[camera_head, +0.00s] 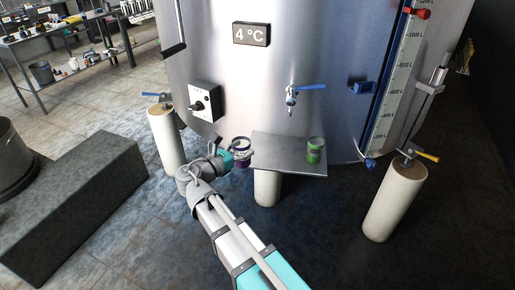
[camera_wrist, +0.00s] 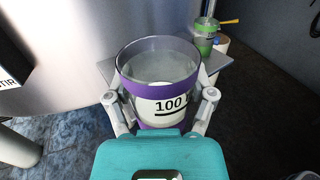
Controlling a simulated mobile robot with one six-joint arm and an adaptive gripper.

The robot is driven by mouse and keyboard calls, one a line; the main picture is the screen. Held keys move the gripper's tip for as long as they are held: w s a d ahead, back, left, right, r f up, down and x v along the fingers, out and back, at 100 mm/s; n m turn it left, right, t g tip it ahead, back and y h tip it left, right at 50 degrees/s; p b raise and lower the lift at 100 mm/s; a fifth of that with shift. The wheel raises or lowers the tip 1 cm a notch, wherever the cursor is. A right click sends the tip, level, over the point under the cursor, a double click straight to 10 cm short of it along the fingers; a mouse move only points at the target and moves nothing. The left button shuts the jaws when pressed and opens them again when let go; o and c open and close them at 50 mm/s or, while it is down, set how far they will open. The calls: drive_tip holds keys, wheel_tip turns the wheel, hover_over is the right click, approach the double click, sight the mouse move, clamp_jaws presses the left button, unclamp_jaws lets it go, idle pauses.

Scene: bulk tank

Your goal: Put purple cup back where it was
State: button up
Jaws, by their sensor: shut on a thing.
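The purple cup (camera_wrist: 158,68) is clear-walled with a purple rim band, a purple base and a white label reading 100. It looks upright in the wrist view. My gripper (camera_wrist: 160,105) is shut on it, with one finger on each side. In the head view the purple cup (camera_head: 240,150) is held at my gripper (camera_head: 234,157), near the left edge of the metal shelf (camera_head: 272,158) on the tank. I cannot tell whether the cup touches the shelf. What the cup contains is unclear.
A green cup (camera_head: 315,150) stands on the shelf's right side. A tap with a blue lever (camera_head: 300,88) is above the shelf on the steel tank (camera_head: 270,65). Pale tank legs (camera_head: 395,195) stand at both sides. A dark block (camera_head: 75,205) is at left.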

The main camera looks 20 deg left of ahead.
drive_tip(key=w+d+r+m+g+h+p, duration=0.1)
drive_tip(key=w+d+r+h+p, duration=0.1)
drive_tip(key=d+r+p, duration=0.3)
drive_tip(key=w+d+r, duration=0.1)
drive_tip(key=d, duration=0.3)
drive_tip(key=shift+d+m+h, duration=0.2)
drive_tip(key=shift+m+h, duration=0.1)
drive_tip(key=shift+m, duration=0.1)
drive_tip(key=shift+w, duration=0.1)
drive_tip(key=w+a+f+b, duration=0.2)
drive_tip(key=w+f+b, duration=0.1)
drive_tip(key=w+a+f+b, duration=0.6)
drive_tip(key=w, duration=0.1)
drive_tip(key=shift+w+a, duration=0.1)
drive_tip(key=shift+a, duration=0.05)
drive_tip(key=shift+w+a+f+b, duration=0.3)
drive_tip(key=shift+w+f+b, duration=0.05)
drive_tip(key=shift+f+b, duration=1.65)
drive_tip(key=shift+f, duration=0.05)
